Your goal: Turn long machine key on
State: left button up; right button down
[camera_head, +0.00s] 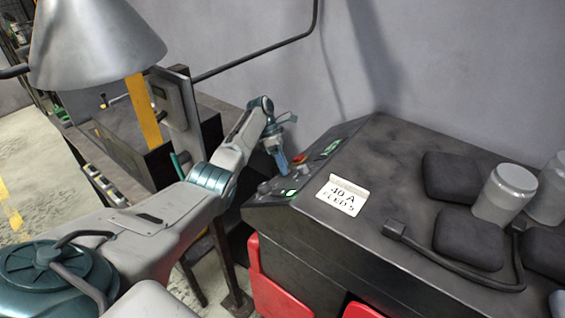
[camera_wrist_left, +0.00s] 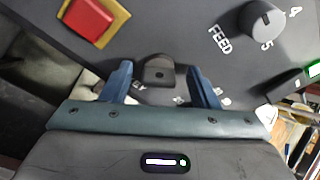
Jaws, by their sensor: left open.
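The machine key (camera_wrist_left: 160,69) shows in the left wrist view as a dark grey, rounded tab with a small hole, on the grey control panel (camera_wrist_left: 195,45). My left gripper (camera_wrist_left: 160,75) is open, with one blue finger on each side of the key and a visible gap at each. I cannot tell how deep the fingertips reach along it. Small panel markings below the key are partly hidden by the gripper. In the head view, my left gripper (camera_head: 282,163) points down at the sloped panel, and the key cannot be made out. My right gripper is not in view.
A red button on a yellow plate (camera_wrist_left: 95,18) and a FEED dial (camera_wrist_left: 262,19) flank the key. A lamp shade (camera_head: 95,45) hangs at upper left.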

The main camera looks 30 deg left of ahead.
pick_arm(q)
jog(key=shift+c, duration=0.6)
jog(key=c, duration=0.9)
jog(key=shift+o, duration=0.2)
jog(key=shift+r, duration=0.1)
jog(key=shift+r+m+p, duration=0.15)
jog(key=shift+m+p, duration=0.45)
jog(key=shift+p, duration=0.25)
jog(key=shift+m+t+p, duration=0.3)
jog(key=shift+m+p, duration=0.65)
jog(key=shift+m, duration=1.15)
jog(key=shift+s+m+t, duration=0.1)
jog(key=shift+m+t, duration=0.3)
jog(key=shift+m, duration=0.8)
